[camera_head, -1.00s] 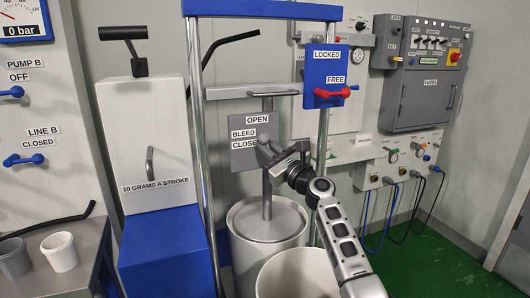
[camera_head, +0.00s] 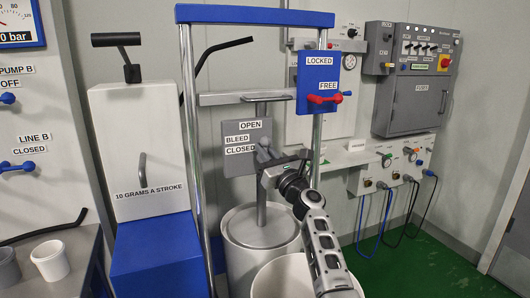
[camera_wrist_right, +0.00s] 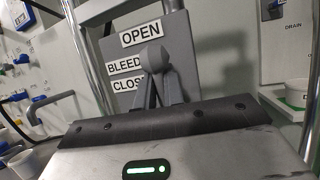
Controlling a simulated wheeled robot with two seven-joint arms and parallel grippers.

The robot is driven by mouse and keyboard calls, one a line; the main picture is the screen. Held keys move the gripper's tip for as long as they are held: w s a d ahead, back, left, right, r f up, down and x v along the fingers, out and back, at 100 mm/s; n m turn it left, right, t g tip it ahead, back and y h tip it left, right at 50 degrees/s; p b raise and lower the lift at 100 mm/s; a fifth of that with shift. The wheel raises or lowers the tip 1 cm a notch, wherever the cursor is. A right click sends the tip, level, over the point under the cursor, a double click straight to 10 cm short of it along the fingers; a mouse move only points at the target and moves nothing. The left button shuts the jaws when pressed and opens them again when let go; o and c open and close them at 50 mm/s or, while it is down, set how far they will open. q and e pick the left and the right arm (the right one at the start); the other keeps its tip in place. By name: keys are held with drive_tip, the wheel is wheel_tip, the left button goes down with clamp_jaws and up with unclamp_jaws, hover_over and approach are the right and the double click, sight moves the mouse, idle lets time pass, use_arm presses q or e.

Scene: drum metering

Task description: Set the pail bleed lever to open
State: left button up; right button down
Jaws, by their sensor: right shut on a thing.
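The pail bleed lever (camera_head: 264,142) is a grey lever on a grey plate (camera_head: 238,166) marked OPEN at the top, BLEED in the middle and CLOSED at the bottom. Its round hub also shows in the right wrist view (camera_wrist_right: 152,57). The handle runs down from the hub, on the CLOSED side, and is mostly hidden by my fingers. My right gripper (camera_head: 270,164) is at the lever from the lower right. In the right wrist view, its fingers (camera_wrist_right: 158,92) are shut on the handle just below the hub. My left gripper is not in view.
The plate stands above a white drum (camera_head: 262,226), with an open white pail (camera_head: 285,275) in front. Blue-topped steel posts (camera_head: 255,15) frame it. A red LOCKED/FREE handle (camera_head: 324,99) is above right. A white and blue pump cabinet (camera_head: 140,150) stands left.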

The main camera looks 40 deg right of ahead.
drive_tip(key=shift+r, duration=0.2)
drive_tip(key=c, duration=1.5)
unclamp_jaws()
drive_tip(key=b+v, duration=0.1)
drive_tip(key=v, duration=1.5)
drive_tip(key=shift+b, duration=0.3)
